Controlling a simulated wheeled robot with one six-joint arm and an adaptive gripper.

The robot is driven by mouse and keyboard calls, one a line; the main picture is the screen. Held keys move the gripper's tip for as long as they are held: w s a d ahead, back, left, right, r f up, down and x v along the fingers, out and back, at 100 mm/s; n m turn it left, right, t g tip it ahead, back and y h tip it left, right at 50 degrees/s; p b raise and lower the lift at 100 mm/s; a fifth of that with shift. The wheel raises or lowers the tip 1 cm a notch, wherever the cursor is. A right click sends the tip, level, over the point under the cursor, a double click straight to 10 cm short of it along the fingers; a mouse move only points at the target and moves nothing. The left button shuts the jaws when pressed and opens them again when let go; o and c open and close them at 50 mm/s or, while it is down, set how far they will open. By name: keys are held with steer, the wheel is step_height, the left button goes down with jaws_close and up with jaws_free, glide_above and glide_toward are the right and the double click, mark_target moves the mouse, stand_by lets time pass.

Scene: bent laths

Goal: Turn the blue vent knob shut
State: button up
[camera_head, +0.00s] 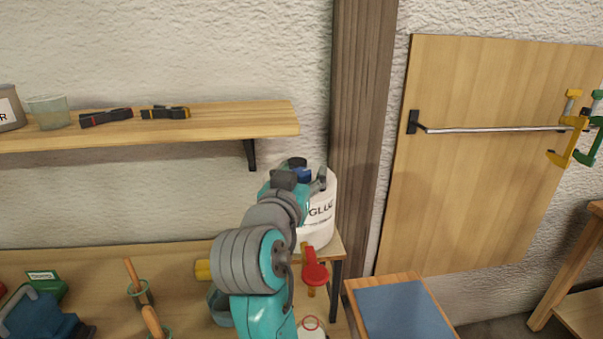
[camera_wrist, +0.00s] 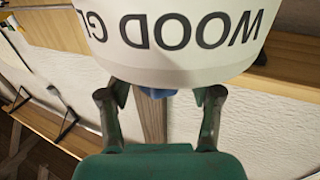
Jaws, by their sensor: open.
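A white wood glue container (camera_head: 318,213) stands on the bench in the head view, partly hidden behind my arm. The blue vent knob (camera_head: 301,174) shows at its top, beside my gripper (camera_head: 306,183). In the wrist view the container (camera_wrist: 180,60) appears upside down, with its lettering at the top of the picture. A small part of the blue knob (camera_wrist: 158,93) shows past the container's edge. My gripper (camera_wrist: 162,94) is open, with one finger on each side of the knob in this view. I cannot tell whether either finger touches it.
A wooden shelf (camera_head: 230,122) with small clamps and a jar is on the wall above left. A wooden post (camera_head: 357,120) rises close to the right of the container. A red-handled tool (camera_head: 314,268) and several other tools lie on the bench.

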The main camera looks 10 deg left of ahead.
steer(key=shift+w, duration=0.1)
steer(key=c, duration=1.2)
steer(key=shift+o, duration=0.2)
steer(key=shift+a+m+h, duration=0.1)
steer(key=shift+m+h, duration=0.8)
steer(key=shift+h, duration=0.5)
steer(key=shift+m+g+h, duration=1.1)
steer(key=shift+m+h, duration=0.3)
steer(key=shift+h, duration=0.6)
steer(key=o, duration=1.2)
steer(key=shift+c, duration=0.2)
